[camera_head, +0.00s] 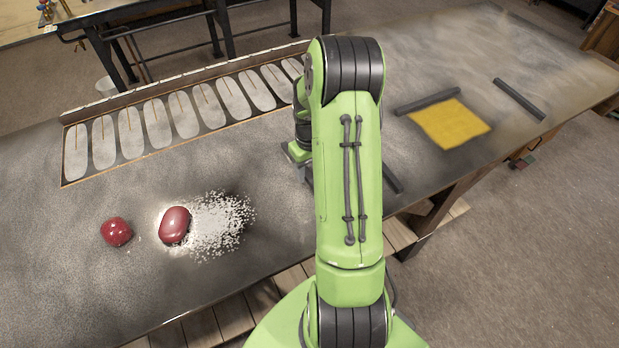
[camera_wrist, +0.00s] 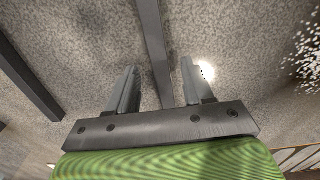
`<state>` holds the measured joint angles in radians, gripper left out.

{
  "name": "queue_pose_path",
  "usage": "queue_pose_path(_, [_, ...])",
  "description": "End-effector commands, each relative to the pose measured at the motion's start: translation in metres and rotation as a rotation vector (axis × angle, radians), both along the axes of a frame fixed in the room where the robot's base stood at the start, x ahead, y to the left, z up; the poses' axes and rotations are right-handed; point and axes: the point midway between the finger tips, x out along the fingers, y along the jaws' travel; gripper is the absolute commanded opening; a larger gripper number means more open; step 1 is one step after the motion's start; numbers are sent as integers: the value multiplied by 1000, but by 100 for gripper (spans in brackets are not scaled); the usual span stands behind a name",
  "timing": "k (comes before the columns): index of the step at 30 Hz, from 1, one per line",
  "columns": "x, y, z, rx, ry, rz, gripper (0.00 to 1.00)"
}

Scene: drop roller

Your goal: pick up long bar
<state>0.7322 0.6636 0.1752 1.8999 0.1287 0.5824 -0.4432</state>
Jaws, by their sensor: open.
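In the wrist view a dark straight bar (camera_wrist: 154,45) lies on the grey table and runs from the top edge down between the fingers of my gripper (camera_wrist: 159,68). My gripper is open, with one finger on each side of the bar as seen from above; I cannot tell whether they touch it. A second dark bar (camera_wrist: 28,82) lies to the left. In the head view my arm hides most of the gripper. Dark bars show beside the arm (camera_head: 392,178), along the yellow square (camera_head: 428,101) and at the far right (camera_head: 519,99). I cannot tell which is longest.
The yellow square (camera_head: 450,123) lies flat on the table. Two red rounded objects (camera_head: 117,232) (camera_head: 174,225) sit at the left, one by scattered white grains (camera_head: 222,222). A panel with several pale ovals (camera_head: 182,115) lies along the back edge.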

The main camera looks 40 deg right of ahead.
Motion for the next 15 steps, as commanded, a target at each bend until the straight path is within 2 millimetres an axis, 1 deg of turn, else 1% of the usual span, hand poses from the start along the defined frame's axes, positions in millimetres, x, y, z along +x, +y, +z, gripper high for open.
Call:
queue_pose_path(1, [0,1,-9,3,2,1,51])
queue_pose_path(3, [0,1,-17,1,2,1,51])
queue_pose_path(10, [0,0,-18,-1,-1,1,51])
queue_pose_path(15, [0,0,-18,-1,-1,1,25])
